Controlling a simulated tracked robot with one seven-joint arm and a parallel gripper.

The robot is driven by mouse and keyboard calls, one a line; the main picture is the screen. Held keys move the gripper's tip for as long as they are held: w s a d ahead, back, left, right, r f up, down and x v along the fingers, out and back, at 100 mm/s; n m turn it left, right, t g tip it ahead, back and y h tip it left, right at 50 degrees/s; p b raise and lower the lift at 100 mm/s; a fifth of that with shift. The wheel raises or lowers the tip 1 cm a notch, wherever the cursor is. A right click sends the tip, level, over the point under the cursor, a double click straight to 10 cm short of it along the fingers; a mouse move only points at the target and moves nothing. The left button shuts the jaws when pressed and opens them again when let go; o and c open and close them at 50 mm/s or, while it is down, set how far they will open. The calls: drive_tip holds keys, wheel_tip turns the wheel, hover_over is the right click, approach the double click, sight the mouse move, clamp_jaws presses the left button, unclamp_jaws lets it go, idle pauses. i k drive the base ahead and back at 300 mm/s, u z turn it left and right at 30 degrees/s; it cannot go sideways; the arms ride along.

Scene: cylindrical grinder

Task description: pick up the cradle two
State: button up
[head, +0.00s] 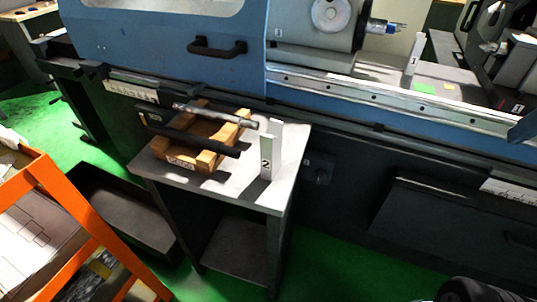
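The cradle two (267,156) is a white upright piece marked with a black 2. It stands on the right part of a small grey table (240,193), in front of the blue machine. A second white upright part stands close behind it, to its right. The end of a metal shaft (215,115) comes near its left side; I cannot tell whether they touch. My gripper is not in view.
A wooden rack (207,159) holding shafts fills the table's left part. A white piece marked 1 (413,55) stands on the blue grinder (180,45). An orange frame (88,225) is at lower left, beside a black bin (128,210). Green floor (350,255) is clear right of the table.

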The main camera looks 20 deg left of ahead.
sight(271, 143)
drive_tip(key=u, duration=0.25)
drive_tip(key=k, duration=0.15)
drive_tip(key=z, duration=0.05)
drive_tip(key=i, duration=0.15)
drive_tip(key=u, duration=2.4)
drive_tip(key=k, duration=0.85)
drive_tip(key=z, duration=0.65)
drive_tip(key=i, duration=1)
drive_tip(key=z, duration=0.1)
